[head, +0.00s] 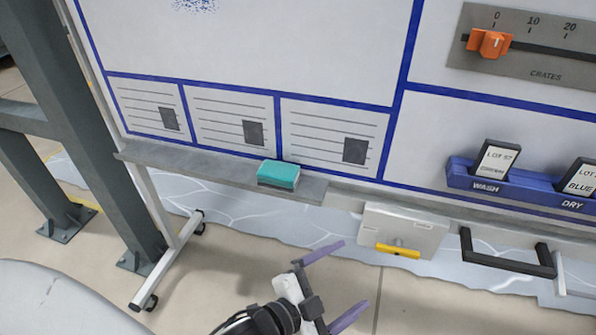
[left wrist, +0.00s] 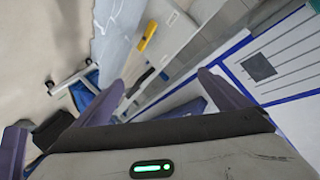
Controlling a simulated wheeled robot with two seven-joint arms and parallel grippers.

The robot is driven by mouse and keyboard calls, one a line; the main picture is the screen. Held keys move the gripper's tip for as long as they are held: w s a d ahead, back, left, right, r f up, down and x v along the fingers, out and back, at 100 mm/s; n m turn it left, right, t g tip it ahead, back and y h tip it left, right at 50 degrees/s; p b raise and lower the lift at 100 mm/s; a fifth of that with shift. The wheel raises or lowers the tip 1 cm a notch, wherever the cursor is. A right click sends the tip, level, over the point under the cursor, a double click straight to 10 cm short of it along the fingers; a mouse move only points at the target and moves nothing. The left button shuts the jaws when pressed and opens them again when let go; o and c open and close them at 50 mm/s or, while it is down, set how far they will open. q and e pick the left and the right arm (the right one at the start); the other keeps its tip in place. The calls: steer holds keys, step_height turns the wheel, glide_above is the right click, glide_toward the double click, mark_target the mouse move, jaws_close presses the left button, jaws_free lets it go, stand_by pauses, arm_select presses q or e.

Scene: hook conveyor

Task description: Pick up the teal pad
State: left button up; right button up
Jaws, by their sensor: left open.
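The teal pad (head: 279,174) lies on the grey ledge (head: 215,173) under the whiteboard, near the ledge's right end, in the head view. In the left wrist view the space between the fingers (left wrist: 165,95) holds no pad, and I cannot make out the pad there. My right gripper is not seen in the head view.
A pale box with a yellow handle (head: 398,251) hangs right of the pad. A black handle (head: 507,252) and a blue card rack (head: 515,180) are farther right. A dark steel post (head: 82,130) stands at left. The ledge left of the pad is bare.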

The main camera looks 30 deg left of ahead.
arm_select(q)
steer(key=w+d+r+m+t+h, duration=0.1)
steer(key=w+d+r+m+h, duration=0.3)
steer(key=r+m, duration=0.4)
steer(key=d+r+m+g+h, duration=0.3)
steer(key=d+r+m+h, duration=0.4)
steer(key=r+m, duration=0.5)
steer(key=n+g+y+b, duration=0.1)
steer(key=n+g+y, duration=1.2)
steer(key=n, duration=2.2)
glide_toward(278, 169)
steer(key=s+d+f+t+y, duration=0.1)
steer(key=t+y, duration=0.1)
steer(key=s+d+f+t+y, duration=0.1)
steer(key=s+d+t+y, duration=0.1)
steer(key=shift+s+f, duration=0.15)
steer(key=shift+f, duration=0.1)
steer(key=x, duration=0.5)
steer(key=shift+w+d+f, duration=0.2)
steer(key=shift+w+f, duration=0.05)
steer(key=shift+w, duration=0.05)
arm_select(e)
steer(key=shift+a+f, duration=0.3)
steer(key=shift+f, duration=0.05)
